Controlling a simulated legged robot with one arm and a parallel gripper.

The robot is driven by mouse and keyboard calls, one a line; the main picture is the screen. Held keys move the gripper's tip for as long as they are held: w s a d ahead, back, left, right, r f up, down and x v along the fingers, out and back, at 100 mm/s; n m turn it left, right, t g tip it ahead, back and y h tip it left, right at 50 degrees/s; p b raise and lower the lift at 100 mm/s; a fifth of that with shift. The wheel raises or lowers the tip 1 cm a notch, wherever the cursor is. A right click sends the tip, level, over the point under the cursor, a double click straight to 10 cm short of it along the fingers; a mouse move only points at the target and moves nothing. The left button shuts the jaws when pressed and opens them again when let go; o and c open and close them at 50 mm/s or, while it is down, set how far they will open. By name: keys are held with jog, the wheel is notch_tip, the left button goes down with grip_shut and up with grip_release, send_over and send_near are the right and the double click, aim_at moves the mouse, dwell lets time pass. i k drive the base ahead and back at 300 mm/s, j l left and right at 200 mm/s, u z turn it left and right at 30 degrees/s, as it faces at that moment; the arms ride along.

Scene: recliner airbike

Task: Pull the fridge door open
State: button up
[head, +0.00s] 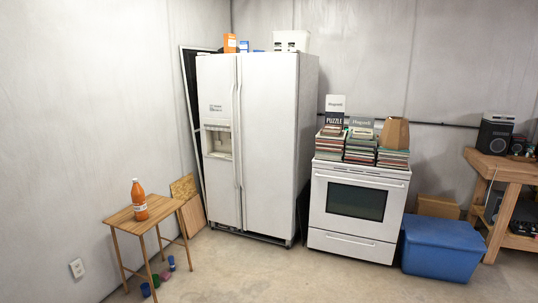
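A white two-door fridge (268,140) stands upright against the back wall, near the room corner. Its narrower left door (218,180) has a water and ice dispenser (217,141). Its wider right door (267,165) is plain. Two long vertical handles (238,135) run side by side where the doors meet. Both doors look shut. My gripper and arm do not show in the head view, so I cannot see where the gripper is relative to the handles.
A small wooden table (145,213) with an orange bottle (139,200) stands front left of the fridge. A white stove (355,212) piled with books is close on its right, then a blue bin (443,249) and workbench (503,176). Floor (250,270) before the fridge is clear.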

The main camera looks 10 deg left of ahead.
aim_at(267, 92)
jog(key=i+j+u, duration=0.5)
jog(key=i, duration=0.25)
jog(key=i+u, duration=0.25)
jog(key=i+j, duration=0.1)
jog(key=i, duration=0.7)
jog(key=i+j, duration=0.15)
jog(key=i, duration=0.7)
jog(key=i+j, duration=0.1)
jog(key=i, duration=0.7)
jog(key=i+j+z, duration=0.15)
jog(key=i, duration=0.25)
jog(key=i+j+z, duration=0.2)
jog(key=i, duration=0.2)
jog(key=i+j+z, duration=0.15)
jog(key=i, duration=0.2)
